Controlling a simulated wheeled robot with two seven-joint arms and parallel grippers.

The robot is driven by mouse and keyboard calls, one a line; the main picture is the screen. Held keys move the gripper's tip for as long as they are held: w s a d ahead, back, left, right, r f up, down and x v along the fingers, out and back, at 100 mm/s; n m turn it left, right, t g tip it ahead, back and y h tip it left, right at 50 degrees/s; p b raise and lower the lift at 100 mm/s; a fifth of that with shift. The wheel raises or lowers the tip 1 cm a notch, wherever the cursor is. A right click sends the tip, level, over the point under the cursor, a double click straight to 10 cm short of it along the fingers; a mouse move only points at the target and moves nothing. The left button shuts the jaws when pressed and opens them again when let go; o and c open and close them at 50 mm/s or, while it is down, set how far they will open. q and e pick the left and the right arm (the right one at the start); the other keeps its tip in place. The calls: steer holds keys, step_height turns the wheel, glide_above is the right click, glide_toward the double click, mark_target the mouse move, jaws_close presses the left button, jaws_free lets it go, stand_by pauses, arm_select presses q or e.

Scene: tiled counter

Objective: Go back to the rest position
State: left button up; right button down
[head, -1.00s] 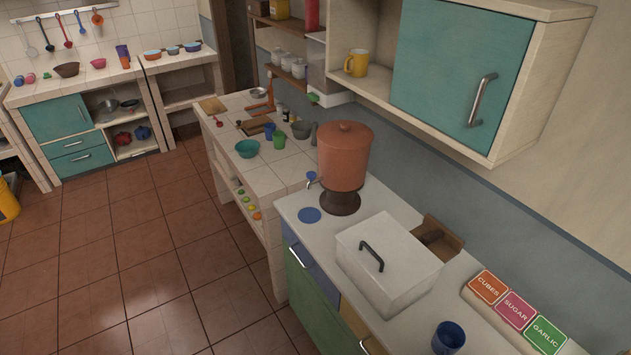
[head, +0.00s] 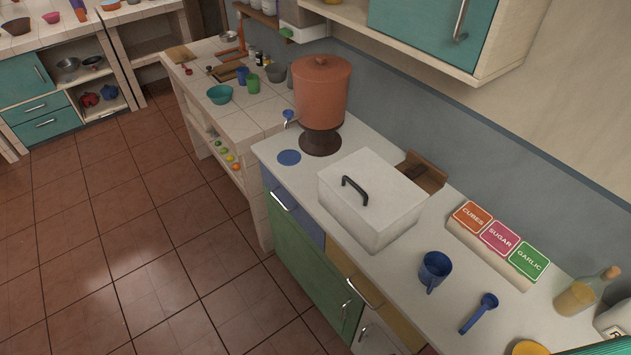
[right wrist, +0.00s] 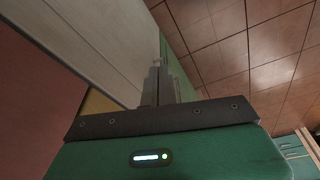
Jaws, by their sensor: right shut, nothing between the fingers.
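My right gripper (right wrist: 156,72) shows in the right wrist view, with its narrow fingers together and nothing between them. It is near the pale and green cabinet fronts (right wrist: 190,82), with the tiled floor (right wrist: 240,50) beyond; I cannot tell whether it touches anything. Neither gripper shows in the head view, and my left gripper is not seen at all.
Open red-tiled floor (head: 120,230) lies left.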

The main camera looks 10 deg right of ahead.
steer(key=s+d+f+b, duration=0.1)
steer(key=s+f+b, duration=0.1)
steer(key=s+f, duration=0.7)
steer(key=s+d+f+g+b, duration=0.1)
steer(key=s+d+f+b, duration=0.1)
steer(key=s+f, duration=0.8)
step_height(320, 180, down, 8)
steer(key=shift+s+d+r+b, duration=0.2)
steer(key=shift+d+b, duration=0.05)
steer(key=shift+b, duration=0.6)
